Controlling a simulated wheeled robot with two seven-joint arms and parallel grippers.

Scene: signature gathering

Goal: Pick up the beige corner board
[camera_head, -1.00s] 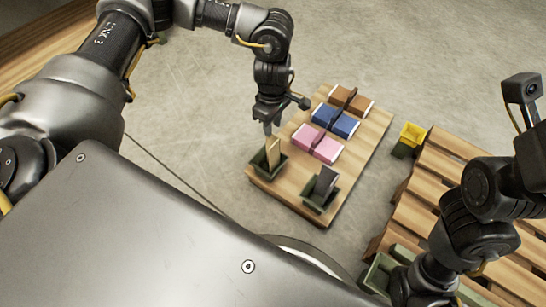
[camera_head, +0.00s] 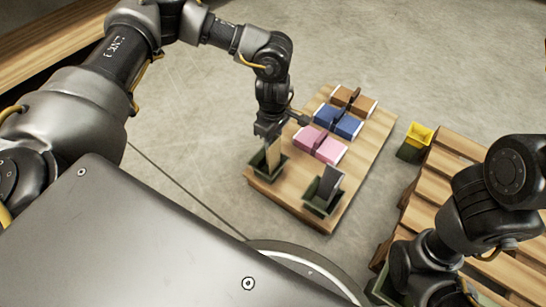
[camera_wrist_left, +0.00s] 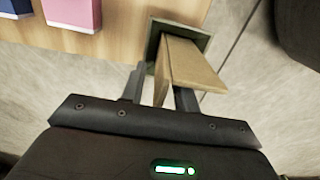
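The beige corner board (camera_head: 273,157) stands upright in a small dark green holder (camera_head: 256,166) at the near left corner of the wooden table. In the left wrist view the beige board (camera_wrist_left: 192,66) rises from its holder (camera_wrist_left: 203,38). My left gripper (camera_head: 269,136) is right over the board, pointing down. In the left wrist view the two fingers of the left gripper (camera_wrist_left: 160,92) are apart, one on each side of the board. I see a gap beside the board, so it does not look clamped. My right gripper is out of view.
A dark grey board (camera_head: 328,183) stands in a second green holder (camera_head: 320,205) to the right. Pink (camera_head: 318,145), blue (camera_head: 338,122) and brown (camera_head: 353,101) items lie behind on the table.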

